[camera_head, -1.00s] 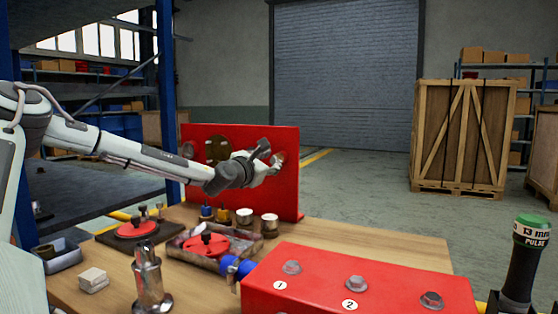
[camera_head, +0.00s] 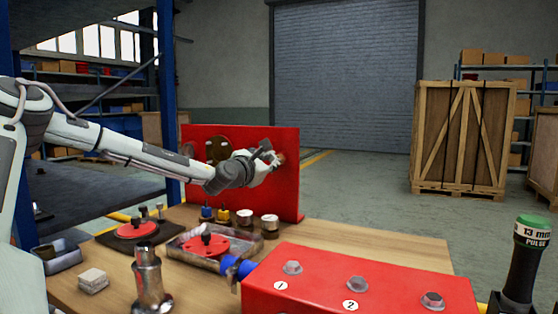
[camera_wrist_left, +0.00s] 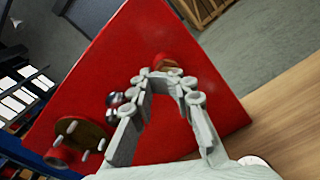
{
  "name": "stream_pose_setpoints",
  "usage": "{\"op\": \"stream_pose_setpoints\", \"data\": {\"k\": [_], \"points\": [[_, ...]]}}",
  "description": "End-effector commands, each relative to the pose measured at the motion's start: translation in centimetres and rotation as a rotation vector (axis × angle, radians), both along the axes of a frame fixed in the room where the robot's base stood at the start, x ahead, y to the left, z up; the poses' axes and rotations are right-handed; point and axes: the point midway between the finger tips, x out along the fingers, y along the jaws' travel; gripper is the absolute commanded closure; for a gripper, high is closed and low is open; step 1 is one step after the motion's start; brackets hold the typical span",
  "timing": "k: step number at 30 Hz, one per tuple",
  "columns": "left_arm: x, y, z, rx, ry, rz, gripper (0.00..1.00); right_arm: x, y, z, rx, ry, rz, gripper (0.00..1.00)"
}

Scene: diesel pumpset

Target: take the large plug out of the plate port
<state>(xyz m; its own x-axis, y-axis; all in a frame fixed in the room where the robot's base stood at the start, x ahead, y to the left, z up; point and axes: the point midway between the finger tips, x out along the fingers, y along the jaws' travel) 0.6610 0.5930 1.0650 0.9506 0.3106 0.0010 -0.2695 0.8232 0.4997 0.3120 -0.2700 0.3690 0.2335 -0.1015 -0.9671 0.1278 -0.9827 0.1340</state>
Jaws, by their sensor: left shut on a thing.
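The red upright plate (camera_head: 240,185) stands at the back of the workbench and fills much of the left wrist view (camera_wrist_left: 75,95). The large plug is a copper-brown round piece (camera_wrist_left: 172,67) at the plate port, partly hidden behind my fingertips. Only a small part of the plug (camera_head: 280,157) shows in the head view. My left gripper (camera_head: 272,158) is at the plate's right part, its fingers shut on the plug. The fingers also show in the left wrist view (camera_wrist_left: 165,80). I cannot tell how deep the plug sits. My right gripper is not in view.
A dark round flange (camera_head: 218,150) with studs is on the plate, left of my gripper. Several small caps, a grey tray (camera_head: 190,255) with a red disc and a red block (camera_head: 320,282) with bolts cover the bench front. A dark, green-topped tool (camera_head: 522,265) stands at right.

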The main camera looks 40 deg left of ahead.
Motion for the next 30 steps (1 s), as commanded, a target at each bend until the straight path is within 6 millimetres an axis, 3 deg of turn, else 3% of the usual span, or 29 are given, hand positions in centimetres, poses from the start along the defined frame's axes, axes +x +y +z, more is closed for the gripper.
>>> {"op": "stream_pose_setpoints", "data": {"k": [12,14,21,24,30], "points": [[0.0,-0.08,-0.24,-0.039,-0.01,-0.002,1.0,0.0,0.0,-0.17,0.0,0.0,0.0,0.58],[-0.03,-0.04,-0.5,-0.135,-0.042,-0.002,1.0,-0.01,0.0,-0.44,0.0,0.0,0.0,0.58],[-0.05,-0.08,-0.72,-0.757,-0.242,-0.006,1.0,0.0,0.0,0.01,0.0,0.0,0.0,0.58],[-0.05,-0.07,-0.93,-0.929,-0.296,-0.006,1.0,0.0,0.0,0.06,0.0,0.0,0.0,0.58],[-0.04,-0.07,-0.91,-1.005,-0.321,-0.006,1.0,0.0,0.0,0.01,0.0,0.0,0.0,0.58]]}}
